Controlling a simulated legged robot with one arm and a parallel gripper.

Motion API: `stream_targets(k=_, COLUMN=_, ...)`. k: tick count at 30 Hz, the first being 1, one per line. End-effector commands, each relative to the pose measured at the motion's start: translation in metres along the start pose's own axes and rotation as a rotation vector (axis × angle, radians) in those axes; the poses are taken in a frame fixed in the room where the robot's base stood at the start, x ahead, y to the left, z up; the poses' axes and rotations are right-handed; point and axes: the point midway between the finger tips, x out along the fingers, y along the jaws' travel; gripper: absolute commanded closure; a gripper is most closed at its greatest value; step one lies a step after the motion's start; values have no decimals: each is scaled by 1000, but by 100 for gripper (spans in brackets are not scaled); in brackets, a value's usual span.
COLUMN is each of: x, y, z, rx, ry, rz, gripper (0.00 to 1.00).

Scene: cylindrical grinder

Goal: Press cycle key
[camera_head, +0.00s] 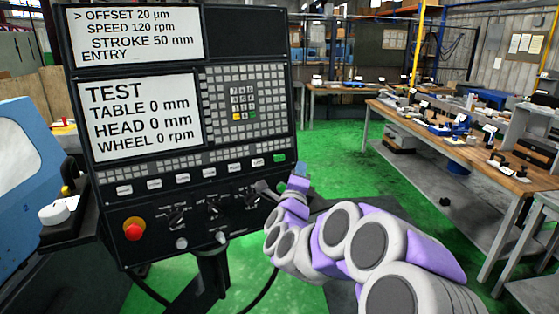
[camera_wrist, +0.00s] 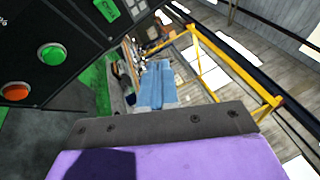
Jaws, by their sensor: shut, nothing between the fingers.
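The control panel (camera_head: 185,120) fills the left half of the head view. A row of keys runs below its screens, ending at the right in a green key (camera_head: 279,158). The green key also shows at the top of the wrist view (camera_wrist: 107,9); its small lettering is hard to read. My gripper (camera_head: 298,174) is shut and empty, just in front of the panel's lower right edge, below and right of the green key in the head view. In the wrist view my shut fingers (camera_wrist: 157,82) point away, right of and apart from the green key.
White keys (camera_head: 235,167) sit left of the green key, with knobs (camera_head: 214,206) below. A red emergency knob (camera_head: 133,229) is lower left. The wrist view shows a green round button (camera_wrist: 51,54) and an orange one (camera_wrist: 15,91). Workbenches (camera_head: 460,145) stand beyond open green floor.

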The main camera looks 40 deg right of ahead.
Motion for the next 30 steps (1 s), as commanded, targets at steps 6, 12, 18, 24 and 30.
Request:
stream_targets(k=6, x=5, y=2, z=3, rx=-1, ry=-1, rz=1, gripper=100)
stream_targets(k=12, x=20, y=13, z=15, rx=-2, ry=-1, rz=3, gripper=100)
stream_targets(k=18, x=39, y=26, z=28, rx=-2, ry=-1, rz=2, gripper=100)
stream_targets(k=24, x=52, y=38, z=38, rx=1, ry=-1, rz=1, gripper=100)
stream_targets(k=30, x=60, y=43, z=43, rx=0, ry=0, rz=-1, gripper=100)
